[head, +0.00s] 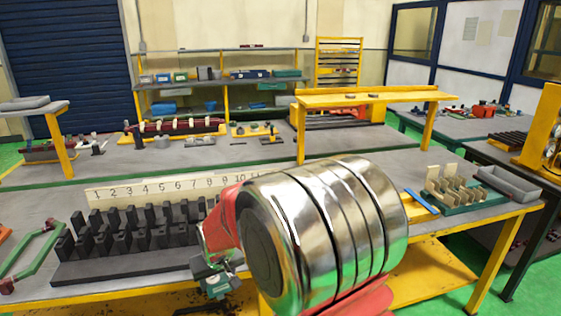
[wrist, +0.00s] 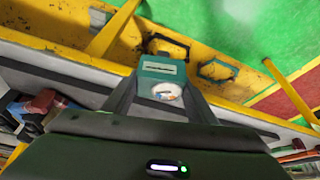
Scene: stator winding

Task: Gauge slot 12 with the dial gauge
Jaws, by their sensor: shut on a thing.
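The dial gauge (wrist: 160,68) is a teal block with a round white dial, held between the two dark fingers of my gripper (wrist: 161,82) in the wrist view. In the head view a small teal body, likely the gauge (head: 216,285), shows with my gripper (head: 214,264) near the bench's front edge. It is in front of the right part of the slotted block and apart from it. The black slotted block (head: 125,268) has rows of upright teeth. A number strip (head: 160,188) stands behind it, readable from 1 to about 10. My arm hides the higher numbers, slot 12 included.
A green handle-like frame (head: 35,254) lies left of the block. Right of my arm are a blue bar (head: 421,202), a green rack with pale pieces (head: 464,197) and a grey tray (head: 509,184). A yellow raised shelf (head: 375,96) stands behind.

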